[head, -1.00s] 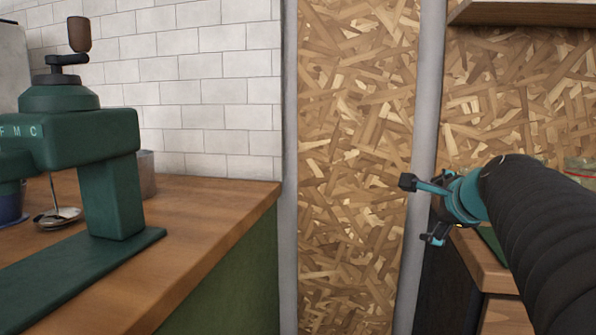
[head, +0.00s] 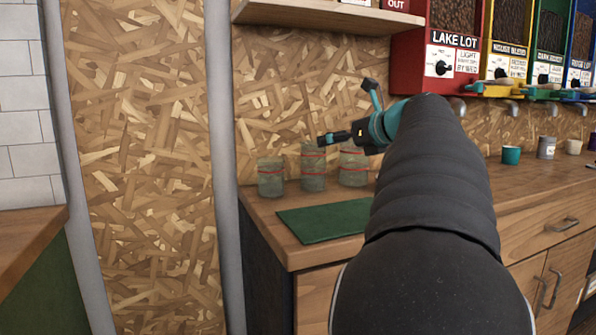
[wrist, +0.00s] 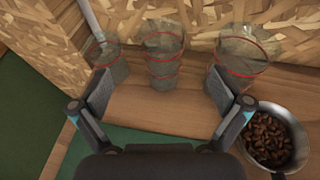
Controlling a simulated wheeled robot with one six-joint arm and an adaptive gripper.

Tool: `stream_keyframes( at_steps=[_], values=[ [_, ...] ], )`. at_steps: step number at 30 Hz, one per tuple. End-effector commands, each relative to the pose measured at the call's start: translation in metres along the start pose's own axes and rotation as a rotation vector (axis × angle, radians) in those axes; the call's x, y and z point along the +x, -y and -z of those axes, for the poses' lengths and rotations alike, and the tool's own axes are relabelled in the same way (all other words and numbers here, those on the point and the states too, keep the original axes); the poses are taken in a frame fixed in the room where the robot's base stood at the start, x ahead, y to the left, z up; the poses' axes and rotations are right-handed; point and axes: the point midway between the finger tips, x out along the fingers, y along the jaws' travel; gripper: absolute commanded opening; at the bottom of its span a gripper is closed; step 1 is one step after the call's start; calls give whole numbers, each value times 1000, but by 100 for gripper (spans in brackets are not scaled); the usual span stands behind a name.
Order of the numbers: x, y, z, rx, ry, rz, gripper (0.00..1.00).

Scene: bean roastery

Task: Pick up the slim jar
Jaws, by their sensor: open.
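Three clear, greenish glass jars with red bands stand in a row on the wooden counter by the back wall. The middle one looks tallest and narrowest, so I take it as the slim jar (head: 313,172); in the wrist view it stands upright (wrist: 163,62) between the other two. My gripper (head: 347,112) is open and empty, above and in front of the jars in the head view. In the wrist view the spread fingers (wrist: 159,92) frame the slim jar, which is beyond them and not held.
The left jar (head: 271,180) and wide right jar (head: 353,168) flank it closely. A green mat (head: 325,221) lies in front. A metal bowl of beans (wrist: 300,128) is at right. A shelf (head: 325,16) hangs above; bean dispensers (head: 440,65) and cups (head: 511,155) are further right.

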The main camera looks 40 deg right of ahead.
Motion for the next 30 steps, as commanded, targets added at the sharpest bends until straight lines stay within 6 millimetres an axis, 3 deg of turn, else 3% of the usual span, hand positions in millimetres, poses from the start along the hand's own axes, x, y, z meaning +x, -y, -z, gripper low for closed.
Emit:
stream_keyframes(
  at_steps=[3, 9, 17, 30],
  values=[
    [24, 0, 1, 0, -2, -2, 100],
    [52, 1, 1, -1, -2, 1, 100],
    [64, 2, 1, -2, -1, 3, 100],
    [112, 4, 2, -3, -2, 3, 100]
  ],
)
